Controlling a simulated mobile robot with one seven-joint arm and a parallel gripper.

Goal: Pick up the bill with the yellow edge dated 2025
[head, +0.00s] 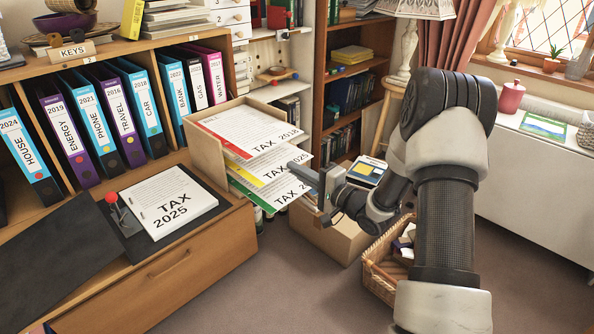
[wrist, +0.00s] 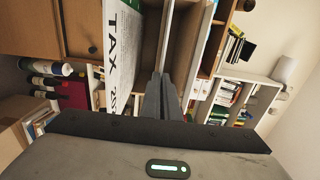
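The bill with the yellow edge (head: 262,167) lies in the middle level of an open wooden paper rack (head: 209,156), its front part sticking out. Its print begins "TAX 2"; the rest is hidden by my gripper. A red-edged bill (head: 248,128) is above it and a green-edged bill (head: 264,191) below. My gripper (head: 296,167) reaches from the right to the yellow-edged bill's right edge. In the wrist view, its fingers (wrist: 161,78) are close together, in line with a thin edge. A "TAX" sheet (wrist: 120,48) shows left of them. Whether they clamp the bill is unclear.
A thick "TAX 2025" stack (head: 165,203) lies on the desk (head: 185,262) at left, beside a red-knobbed hole punch (head: 117,208). Labelled binders stand behind. A cardboard box (head: 325,232) and a wicker basket (head: 376,277) are on the floor below my gripper.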

